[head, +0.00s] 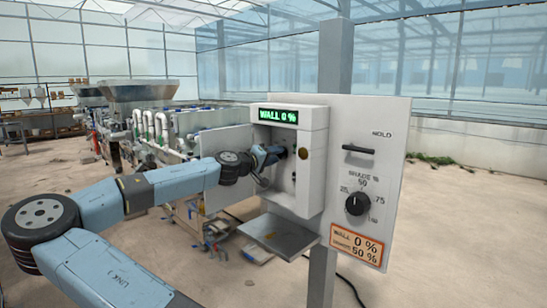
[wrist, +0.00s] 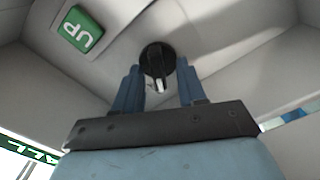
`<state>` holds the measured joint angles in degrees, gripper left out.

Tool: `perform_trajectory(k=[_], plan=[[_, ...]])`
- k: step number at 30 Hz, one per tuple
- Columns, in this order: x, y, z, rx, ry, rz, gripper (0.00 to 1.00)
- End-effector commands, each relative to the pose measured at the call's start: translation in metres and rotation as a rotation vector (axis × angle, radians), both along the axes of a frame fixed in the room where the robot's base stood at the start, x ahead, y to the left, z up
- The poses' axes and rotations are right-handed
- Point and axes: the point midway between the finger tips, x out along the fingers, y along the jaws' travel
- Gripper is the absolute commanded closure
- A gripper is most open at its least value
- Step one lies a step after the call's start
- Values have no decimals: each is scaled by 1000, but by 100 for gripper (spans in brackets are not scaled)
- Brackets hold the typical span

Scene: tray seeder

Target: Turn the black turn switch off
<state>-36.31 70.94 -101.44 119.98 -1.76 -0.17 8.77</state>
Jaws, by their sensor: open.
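The black turn switch (wrist: 156,58) is a round knob with a white pointer mark, on the pale inner wall of the box, in the wrist view. Its white mark points toward the lower edge of the picture. My gripper (wrist: 158,70) is open, with one blue finger on each side of the switch; I cannot tell whether they touch it. In the head view my gripper (head: 272,155) reaches into the open white box (head: 314,120), and the switch is not clearly visible there.
A green UP button (wrist: 81,29) sits beside the switch. The box has a green WALL 0 % display (head: 278,115) and a lowered grey flap (head: 278,236).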

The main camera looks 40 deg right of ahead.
Motion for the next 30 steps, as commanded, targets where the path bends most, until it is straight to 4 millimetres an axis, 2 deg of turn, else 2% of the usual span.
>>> perform_trajectory(k=[5, 22, 30], plan=[[0, 14, 0, 0, 0, 1, 60], [-7, 107, -1, -1, 1, 4, 60], [-9, 133, -1, 0, 1, 2, 60]])
